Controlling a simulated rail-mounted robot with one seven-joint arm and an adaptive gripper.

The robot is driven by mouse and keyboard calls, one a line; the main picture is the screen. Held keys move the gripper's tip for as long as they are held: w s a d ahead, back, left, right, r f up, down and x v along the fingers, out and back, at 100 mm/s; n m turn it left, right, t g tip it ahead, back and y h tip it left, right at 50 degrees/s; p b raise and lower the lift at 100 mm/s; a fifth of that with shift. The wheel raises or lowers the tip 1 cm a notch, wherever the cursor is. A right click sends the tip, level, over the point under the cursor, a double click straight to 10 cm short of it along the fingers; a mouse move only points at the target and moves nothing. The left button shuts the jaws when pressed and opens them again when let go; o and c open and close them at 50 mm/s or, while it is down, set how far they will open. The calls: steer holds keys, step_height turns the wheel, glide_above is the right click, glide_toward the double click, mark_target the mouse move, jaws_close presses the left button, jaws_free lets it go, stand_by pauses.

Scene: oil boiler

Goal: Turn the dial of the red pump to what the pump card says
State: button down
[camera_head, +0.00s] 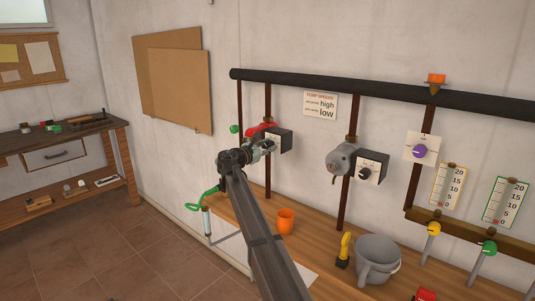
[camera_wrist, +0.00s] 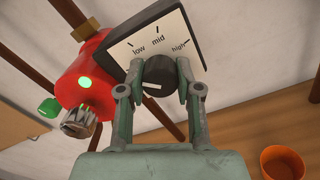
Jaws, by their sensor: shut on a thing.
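The red pump (camera_wrist: 84,72) is at the left in the wrist view, with a lit green spot on its face. Beside it is its dial plate (camera_wrist: 150,38), marked low, mid and high. My gripper (camera_wrist: 161,76) is shut on the black dial knob (camera_wrist: 158,70), one finger on each side. A short white line shows on the knob's lower part; which mark it points to is unclear. In the head view my gripper (camera_head: 264,146) partly hides the red pump (camera_head: 262,129).
A grey pump (camera_head: 341,160) with its own dial is to the right. Dark pipes (camera_head: 268,98) run around both pumps. An orange cup (camera_head: 286,221), a yellow-handled tool (camera_head: 345,246) and a grey bucket (camera_head: 378,258) stand on the bench below.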

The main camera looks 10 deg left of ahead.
steer(key=m+b, duration=0.6)
steer(key=shift+f, duration=0.2)
steer(key=m+b, duration=0.6)
steer(key=shift+w+m+b, duration=0.1)
steer(key=shift+m+b, duration=0.25)
steer(key=shift+m, duration=0.05)
steer(key=m+b, duration=0.6)
steer(key=shift+r, duration=0.1)
steer(key=m+b, duration=0.3)
steer(key=shift+m, duration=0.3)
steer(key=shift+r+m+b, duration=0.2)
steer(key=shift+m+b, duration=0.7)
steer(key=shift+m, duration=0.2)
steer(key=c, duration=0.8)
jaws_free()
